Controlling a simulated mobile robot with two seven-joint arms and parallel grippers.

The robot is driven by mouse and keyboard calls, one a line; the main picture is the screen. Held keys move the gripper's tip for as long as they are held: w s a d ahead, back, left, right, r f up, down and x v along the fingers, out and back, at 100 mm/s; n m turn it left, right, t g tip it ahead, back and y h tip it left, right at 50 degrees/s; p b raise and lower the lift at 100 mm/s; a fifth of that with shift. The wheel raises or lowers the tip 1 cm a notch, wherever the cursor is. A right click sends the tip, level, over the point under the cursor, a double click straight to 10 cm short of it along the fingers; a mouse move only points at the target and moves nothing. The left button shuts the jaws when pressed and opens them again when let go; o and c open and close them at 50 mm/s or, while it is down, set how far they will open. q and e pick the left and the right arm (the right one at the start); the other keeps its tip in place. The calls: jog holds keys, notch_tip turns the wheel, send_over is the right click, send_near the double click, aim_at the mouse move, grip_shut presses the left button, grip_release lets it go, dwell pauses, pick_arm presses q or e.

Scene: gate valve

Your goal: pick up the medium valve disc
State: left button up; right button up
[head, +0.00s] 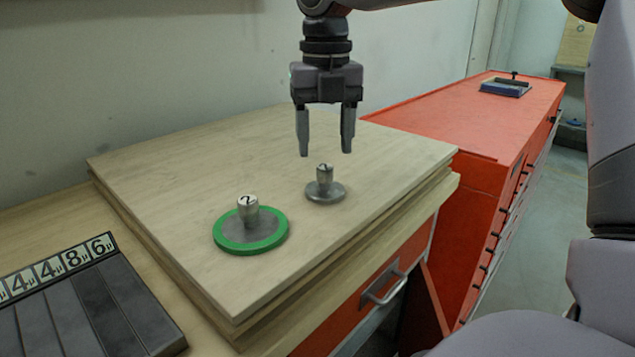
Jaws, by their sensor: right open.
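Two valve discs with upright metal knobs stand on the wooden board. The larger disc (230,232) is grey with a green rim, and its knob is marked 2. The smaller disc (325,192) is plain grey, stands further back to the right, and its knob's mark is hard to read. The view does not settle which is the medium one. My right gripper (325,151) points down, open and empty, with its fingertips apart above the smaller disc's knob. It touches neither disc. My left gripper is not in view.
The wooden board (190,185) is otherwise clear. A dark rack with number tiles (62,264) lies at the lower left. An orange cabinet (440,115) stands to the right, with a blue tray (505,89) on top. A wall runs behind the board.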

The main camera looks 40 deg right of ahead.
aim_at(325, 166)
notch_tip(325, 166, down, 6)
jog(key=shift+s+a+r, duration=0.1)
jog(key=shift+s+r, duration=0.05)
jog(key=shift+r, duration=0.1)
jog(key=shift+c, duration=0.3)
grip_shut()
jog(key=shift+r, duration=0.1)
